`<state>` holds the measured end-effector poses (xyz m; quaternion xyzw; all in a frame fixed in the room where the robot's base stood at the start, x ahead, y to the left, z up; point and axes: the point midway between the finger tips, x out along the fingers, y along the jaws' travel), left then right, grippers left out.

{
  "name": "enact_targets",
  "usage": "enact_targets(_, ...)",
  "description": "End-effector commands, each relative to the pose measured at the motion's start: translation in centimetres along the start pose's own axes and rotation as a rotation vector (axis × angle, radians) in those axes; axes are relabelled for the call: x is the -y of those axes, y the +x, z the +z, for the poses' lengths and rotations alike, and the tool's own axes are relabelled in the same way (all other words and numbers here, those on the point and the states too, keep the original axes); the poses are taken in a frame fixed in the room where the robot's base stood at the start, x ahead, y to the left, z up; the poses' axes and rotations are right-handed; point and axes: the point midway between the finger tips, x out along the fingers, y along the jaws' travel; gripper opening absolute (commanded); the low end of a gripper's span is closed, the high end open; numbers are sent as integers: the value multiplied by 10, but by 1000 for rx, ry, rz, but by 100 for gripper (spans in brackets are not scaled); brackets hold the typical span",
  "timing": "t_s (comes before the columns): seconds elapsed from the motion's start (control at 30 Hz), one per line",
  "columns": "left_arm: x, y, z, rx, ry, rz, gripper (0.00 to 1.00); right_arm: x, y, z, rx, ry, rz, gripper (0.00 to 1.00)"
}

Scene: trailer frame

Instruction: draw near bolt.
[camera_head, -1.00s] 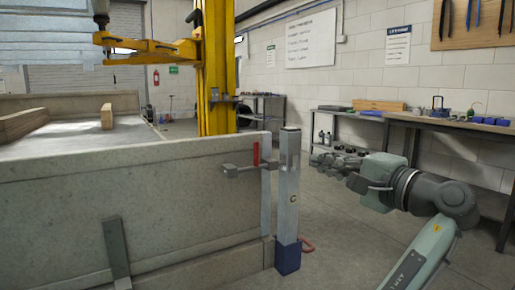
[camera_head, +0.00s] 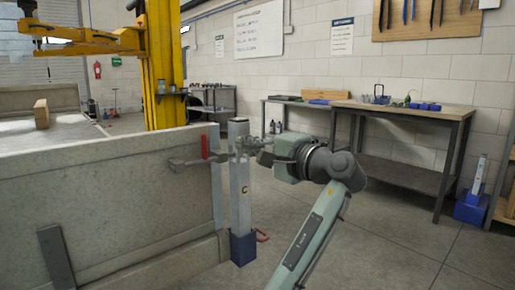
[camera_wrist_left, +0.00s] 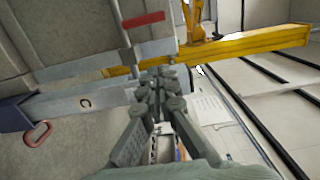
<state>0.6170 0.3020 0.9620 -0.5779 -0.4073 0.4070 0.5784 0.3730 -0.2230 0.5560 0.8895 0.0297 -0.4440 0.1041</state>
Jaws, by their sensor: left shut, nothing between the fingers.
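The red handle also shows at the top of the left wrist view (camera_wrist_left: 143,19). The square metal corner post (camera_head: 240,190) with a blue foot stands beside it. My left gripper (camera_head: 246,145) is shut and empty, at the upper part of the post, right of the red handle. In the wrist view its fingertips (camera_wrist_left: 162,78) overlap the post's top end; contact cannot be told.
A red loop handle (camera_head: 262,235) sticks out by the post's foot. A yellow hoist column (camera_head: 163,70) stands behind the panel. A workbench (camera_head: 400,109) lines the back wall.

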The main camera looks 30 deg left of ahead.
Motion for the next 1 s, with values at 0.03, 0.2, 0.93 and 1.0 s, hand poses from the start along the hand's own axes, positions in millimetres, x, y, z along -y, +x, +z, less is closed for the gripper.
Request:
enact_targets(0.03,1,13,1,4,0,-1,0,-1,0,1,4,0,1,0)
enact_targets(0.2,0,40,8,1,-2,0,0,-2,-1,4,17,0,5,0)
enact_targets(0.93,0,46,40,-2,1,1,0,-6,-2,10,44,1,12,0)
enact_targets(1.0,0,46,42,-2,1,1,0,-9,-5,17,83,2,18,0)
